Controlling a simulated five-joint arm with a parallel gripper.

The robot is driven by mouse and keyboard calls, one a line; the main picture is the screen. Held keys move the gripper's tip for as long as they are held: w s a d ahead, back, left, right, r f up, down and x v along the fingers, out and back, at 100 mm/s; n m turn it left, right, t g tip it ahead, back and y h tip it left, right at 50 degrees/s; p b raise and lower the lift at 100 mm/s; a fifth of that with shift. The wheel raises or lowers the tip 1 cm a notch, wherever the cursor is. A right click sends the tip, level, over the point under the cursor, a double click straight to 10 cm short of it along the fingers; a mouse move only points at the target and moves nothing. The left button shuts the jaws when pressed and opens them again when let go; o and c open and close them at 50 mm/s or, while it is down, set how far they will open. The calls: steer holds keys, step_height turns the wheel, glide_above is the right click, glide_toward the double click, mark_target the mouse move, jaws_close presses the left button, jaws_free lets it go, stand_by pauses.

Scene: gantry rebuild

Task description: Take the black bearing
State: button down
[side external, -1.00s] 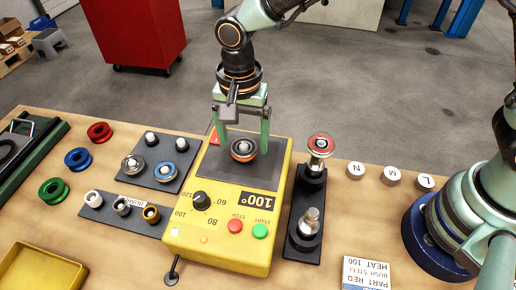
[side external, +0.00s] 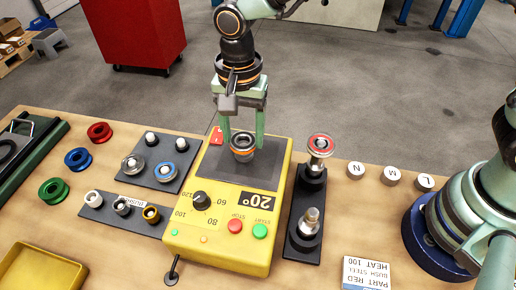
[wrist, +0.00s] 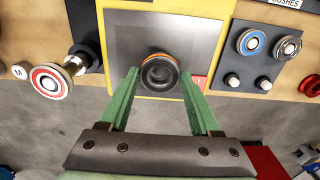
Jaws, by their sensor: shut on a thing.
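The black bearing (side external: 242,147), dark with an orange band round its side, is between the two pale green fingers of my gripper (side external: 243,142) over the dark plate of the yellow heater (side external: 217,222). In the wrist view the black bearing (wrist: 160,73) sits between the fingertips of my gripper (wrist: 160,78), which are shut on its sides. The bearing is at or just above the plate; I cannot tell whether there is a gap. The heater's display (side external: 261,200) reads 20°.
A black stand (side external: 304,215) with a red-ringed part (side external: 320,146) is to the right. A dark tray (side external: 158,173) with bearings and pins is to the left. Red, blue and green rings lie farther left. A yellow tray (side external: 20,278) is at the front left.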

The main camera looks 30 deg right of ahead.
steer(key=shift+r, duration=2.8)
steer(key=shift+d, duration=0.1)
